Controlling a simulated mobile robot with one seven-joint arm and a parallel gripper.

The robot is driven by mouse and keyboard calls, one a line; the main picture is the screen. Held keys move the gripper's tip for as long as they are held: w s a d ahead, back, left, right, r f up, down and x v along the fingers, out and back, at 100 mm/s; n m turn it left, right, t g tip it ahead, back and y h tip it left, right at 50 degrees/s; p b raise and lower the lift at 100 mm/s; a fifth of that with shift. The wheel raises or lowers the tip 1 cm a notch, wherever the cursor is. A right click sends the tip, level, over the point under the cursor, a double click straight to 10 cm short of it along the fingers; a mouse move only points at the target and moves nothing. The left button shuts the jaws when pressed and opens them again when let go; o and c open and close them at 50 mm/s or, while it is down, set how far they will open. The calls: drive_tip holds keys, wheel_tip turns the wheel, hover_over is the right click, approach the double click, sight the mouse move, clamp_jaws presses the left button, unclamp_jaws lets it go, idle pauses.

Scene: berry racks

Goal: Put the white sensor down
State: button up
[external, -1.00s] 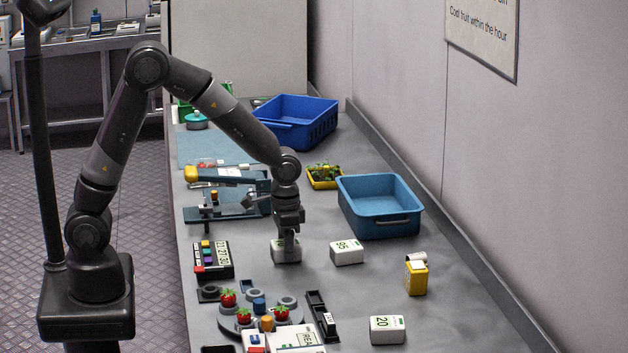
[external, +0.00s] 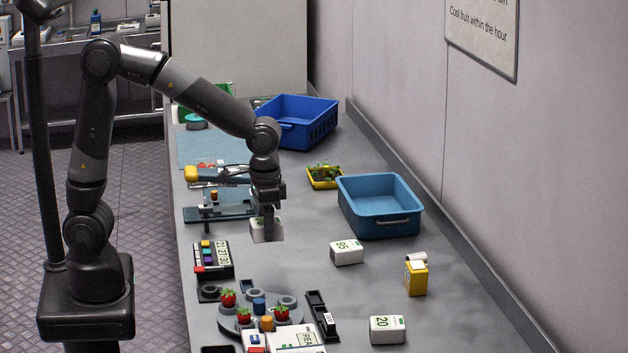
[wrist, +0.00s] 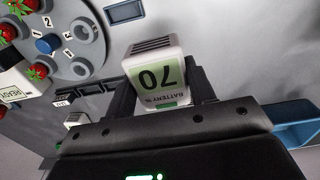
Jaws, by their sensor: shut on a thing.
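A white sensor (external: 268,231) is held in my gripper (external: 266,219) above the grey bench, in front of the teal press-like stand. In the wrist view the white sensor (wrist: 156,72) sits between the two dark fingers of my gripper (wrist: 160,88). Its face reads 70 and "BATTERY %", upside down, with a green band. My gripper is shut on it. Two similar white units rest on the bench: one marked 95 (external: 347,252) to the right of my gripper, one marked 20 (external: 387,330) nearer the front.
A round grey carousel (external: 240,324) with strawberries stands at the front left. A colour-keyed timer (external: 223,262) lies left of my gripper. A light blue bin (external: 352,214), a dark blue crate (external: 270,125) and a yellow device (external: 416,280) stand right and behind. Bench below my gripper is clear.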

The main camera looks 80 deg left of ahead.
drive_tip(key=shift+s+d+r, duration=0.1)
drive_tip(key=shift+d, duration=0.05)
drive_tip(key=shift+r, duration=0.1)
drive_tip(key=w+a, duration=0.7)
drive_tip(key=w, duration=0.5)
drive_tip(key=w+a, duration=0.8)
drive_tip(key=w, duration=0.5)
drive_tip(key=w+a+f, duration=0.3)
drive_tip(key=w+a, duration=0.3)
drive_tip(key=a, duration=0.4)
wheel_tip(320, 180, down, 8)
drive_tip(key=shift+r, duration=0.25)
drive_tip(key=shift+f, duration=0.1)
drive_tip(key=o, duration=1)
